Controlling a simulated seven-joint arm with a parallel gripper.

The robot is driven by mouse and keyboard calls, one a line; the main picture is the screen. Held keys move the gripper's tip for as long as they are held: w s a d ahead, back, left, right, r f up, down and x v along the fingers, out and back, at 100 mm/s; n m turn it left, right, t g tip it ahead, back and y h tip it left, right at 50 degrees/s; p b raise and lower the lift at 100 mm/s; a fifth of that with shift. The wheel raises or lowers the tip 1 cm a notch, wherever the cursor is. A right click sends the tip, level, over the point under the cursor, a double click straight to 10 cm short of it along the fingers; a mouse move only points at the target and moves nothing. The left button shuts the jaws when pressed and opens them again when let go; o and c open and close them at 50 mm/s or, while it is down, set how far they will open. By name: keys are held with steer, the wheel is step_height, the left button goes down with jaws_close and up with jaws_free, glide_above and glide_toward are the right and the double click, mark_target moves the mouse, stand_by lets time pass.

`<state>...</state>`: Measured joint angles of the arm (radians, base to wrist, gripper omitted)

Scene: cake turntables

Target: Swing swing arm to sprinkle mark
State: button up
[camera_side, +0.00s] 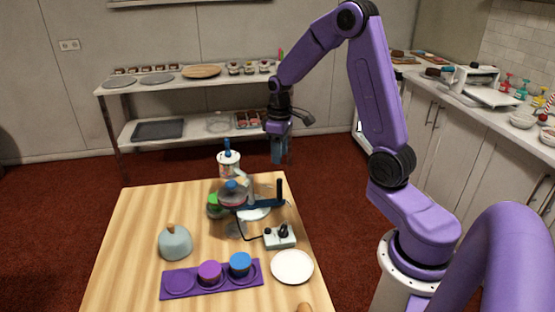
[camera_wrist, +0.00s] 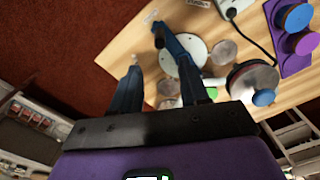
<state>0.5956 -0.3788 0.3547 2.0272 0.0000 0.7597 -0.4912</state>
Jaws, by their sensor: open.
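The blue swing arm (camera_side: 262,204) lies over a white round turntable (camera_side: 256,214) on the wooden table, with a dark upright handle (camera_side: 279,190) at its right end. In the wrist view the swing arm (camera_wrist: 179,42) crosses the white disc (camera_wrist: 190,58), its handle (camera_wrist: 159,33) at upper left. My gripper (camera_side: 281,155) is open and empty, pointing down above the table's back edge, higher than the handle and apart from it. Its two blue fingers (camera_wrist: 160,70) show in the wrist view, the right one partly overlapping the swing arm. I cannot make out a sprinkle mark.
A clear round container with a blue knob (camera_side: 232,190) and a green piece (camera_side: 213,207) crowd the turntable's left. A grey control box (camera_side: 280,238), white plate (camera_side: 292,267), purple tray (camera_side: 178,286) and pale dome (camera_side: 175,243) stand nearer. The table's left side is clear.

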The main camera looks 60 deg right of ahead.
mark_target(279, 180)
steer(key=shift+f, duration=4.7)
steer(key=c, duration=0.8)
steer(key=shift+a, duration=0.1)
steer(key=shift+s+a+r, duration=0.1)
steer(key=shift+s+a, duration=0.65)
steer(key=shift+a, duration=0.45)
steer(key=shift+s+a, duration=0.2)
steer(key=shift+a, duration=0.45)
steer(key=shift+s+a, duration=0.2)
steer(key=shift+a, duration=0.4)
